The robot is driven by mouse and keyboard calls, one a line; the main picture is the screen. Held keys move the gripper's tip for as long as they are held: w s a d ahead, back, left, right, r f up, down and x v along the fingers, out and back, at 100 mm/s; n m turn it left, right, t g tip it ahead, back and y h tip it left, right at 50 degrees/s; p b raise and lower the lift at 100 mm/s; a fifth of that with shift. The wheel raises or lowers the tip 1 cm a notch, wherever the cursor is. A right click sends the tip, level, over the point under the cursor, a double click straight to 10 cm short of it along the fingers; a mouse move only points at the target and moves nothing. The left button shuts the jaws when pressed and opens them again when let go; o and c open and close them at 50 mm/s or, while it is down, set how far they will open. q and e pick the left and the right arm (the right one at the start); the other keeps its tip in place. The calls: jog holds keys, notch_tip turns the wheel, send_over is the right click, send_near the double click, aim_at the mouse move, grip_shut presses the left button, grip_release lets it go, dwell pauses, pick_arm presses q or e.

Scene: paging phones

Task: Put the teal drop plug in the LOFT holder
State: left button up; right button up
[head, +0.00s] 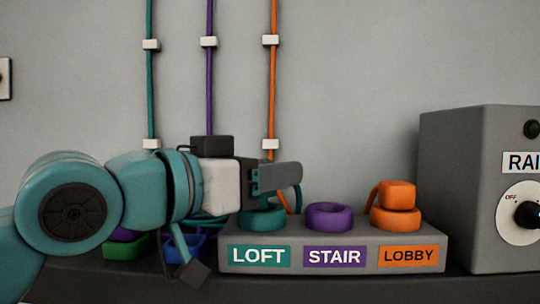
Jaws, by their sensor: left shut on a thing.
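My left gripper (276,179) reaches in from the left and is above the LOFT holder, a teal ring (262,218) at the left end of the grey block. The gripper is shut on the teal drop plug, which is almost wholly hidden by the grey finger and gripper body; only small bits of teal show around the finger. The gripper appears just above the ring; I cannot tell whether the plug touches it. The LOFT label (259,256) is on the block's front. My right gripper is not in view.
The purple STAIR ring (329,216) is empty. An orange plug (398,194) sits on the orange LOBBY ring (395,218). Green (126,247) and blue (185,245) items lie partly hidden behind my arm. A grey box (470,190) with a knob stands at right. Cables run down the wall.

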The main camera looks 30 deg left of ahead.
pick_arm(q)
jog(key=shift+d, duration=0.5)
jog(key=shift+a+f, duration=0.15)
jog(key=shift+a, duration=0.25)
jog(key=shift+d+f+b, duration=0.2)
jog(key=shift+d+b, duration=0.1)
jog(key=shift+b, duration=0.05)
jog(key=shift+a+f, duration=0.1)
jog(key=shift+f, duration=0.1)
jog(key=o, duration=1.2)
jog(key=shift+w+a, duration=0.1)
jog(key=shift+a, duration=0.05)
jog(key=shift+o, duration=0.2)
jog(key=shift+d, duration=0.25)
jog(key=shift+a, duration=0.2)
